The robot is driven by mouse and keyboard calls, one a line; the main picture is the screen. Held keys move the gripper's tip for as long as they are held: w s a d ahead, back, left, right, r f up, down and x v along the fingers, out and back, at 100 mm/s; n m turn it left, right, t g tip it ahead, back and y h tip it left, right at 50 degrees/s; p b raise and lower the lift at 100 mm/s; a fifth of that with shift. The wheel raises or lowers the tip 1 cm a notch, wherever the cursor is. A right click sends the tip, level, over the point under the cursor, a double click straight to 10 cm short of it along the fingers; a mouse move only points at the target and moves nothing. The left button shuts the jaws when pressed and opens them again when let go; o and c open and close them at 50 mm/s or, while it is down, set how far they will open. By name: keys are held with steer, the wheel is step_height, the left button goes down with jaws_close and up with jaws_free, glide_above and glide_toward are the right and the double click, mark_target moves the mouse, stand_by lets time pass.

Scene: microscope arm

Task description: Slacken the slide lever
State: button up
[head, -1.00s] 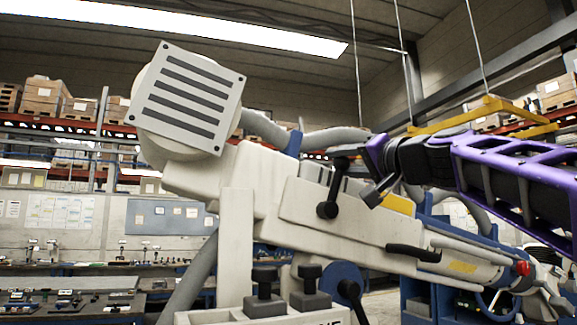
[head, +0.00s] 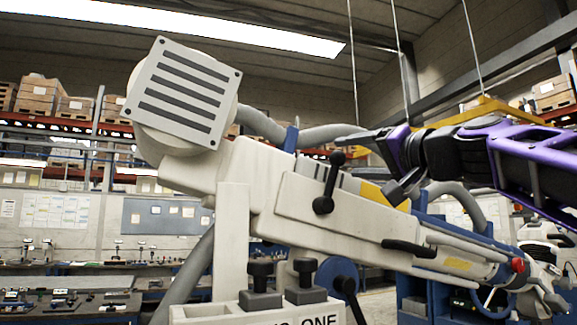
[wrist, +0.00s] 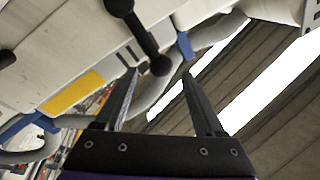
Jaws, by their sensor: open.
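The slide lever (head: 330,182) is a black bar with a round knob at each end, on the pale sloping arm of the machine. It stands nearly upright, its upper knob leaning slightly right. In the wrist view the lever (wrist: 140,36) runs diagonally at the top, with one knob just beyond and between my fingertips as seen there. My gripper (head: 366,166) is to the right of the lever in the head view. Its two dark fingers also show in the wrist view (wrist: 160,74), spread apart with nothing between them. I see no clear contact with the lever.
A grey hose (head: 330,134) runs behind the lever and my gripper. A black handle (head: 410,249) lies lower right on the machine arm. Black clamp knobs (head: 305,282) stand below. A square slotted head (head: 183,92) is at upper left.

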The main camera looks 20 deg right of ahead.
steer(key=b+v, duration=0.1)
steer(key=v, duration=1.1)
steer(key=shift+s, duration=0.35)
